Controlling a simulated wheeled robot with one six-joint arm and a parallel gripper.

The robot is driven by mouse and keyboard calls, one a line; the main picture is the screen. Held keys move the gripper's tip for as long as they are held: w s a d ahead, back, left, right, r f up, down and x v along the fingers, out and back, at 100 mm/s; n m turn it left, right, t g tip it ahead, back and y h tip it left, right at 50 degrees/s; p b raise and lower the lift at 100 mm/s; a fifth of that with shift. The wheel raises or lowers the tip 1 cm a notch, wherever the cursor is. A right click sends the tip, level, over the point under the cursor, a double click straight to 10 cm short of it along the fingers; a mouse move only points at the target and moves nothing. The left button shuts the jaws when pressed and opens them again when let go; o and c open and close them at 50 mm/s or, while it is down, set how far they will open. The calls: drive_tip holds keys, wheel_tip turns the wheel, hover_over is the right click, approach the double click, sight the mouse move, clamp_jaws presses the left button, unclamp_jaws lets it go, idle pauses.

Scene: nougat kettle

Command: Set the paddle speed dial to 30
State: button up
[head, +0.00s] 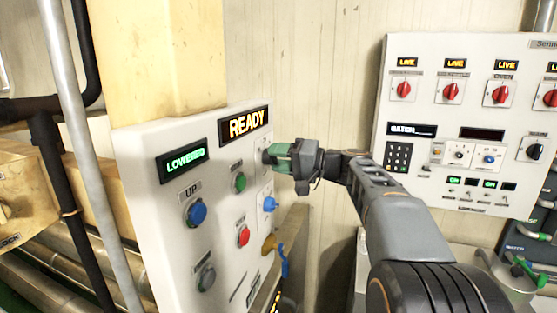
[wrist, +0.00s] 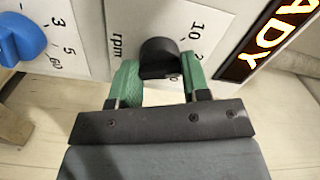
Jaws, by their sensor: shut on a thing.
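The paddle speed dial is a black knob (wrist: 158,55) on a white plate marked "rpm" in the wrist view. A "10" and parts of other numbers show around it, and its pointer setting cannot be read. My gripper (wrist: 159,76) has its green fingers on both sides of the knob, shut on it. In the head view my gripper (head: 281,157) reaches the right edge of the white control panel (head: 218,165), below the lit "READY" display (head: 249,124). There the fingers hide most of the dial.
A blue knob (head: 269,204) sits just below the dial and also shows in the wrist view (wrist: 20,38). Blue UP (head: 196,213), green (head: 240,182) and red (head: 243,236) buttons are on the same panel. A second panel (head: 460,120) with red switches stands to the right.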

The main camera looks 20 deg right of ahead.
drive_tip(key=shift+m+p, duration=3.1)
drive_tip(key=shift+m, duration=4.1)
drive_tip(key=o, duration=0.9)
drive_tip(key=shift+o, duration=0.2)
drive_tip(key=shift+d, duration=0.1)
drive_tip(key=b+v, duration=0.3)
drive_tip(key=v, duration=1)
drive_tip(key=shift+s+d, duration=0.2)
drive_tip(key=shift+d, duration=0.05)
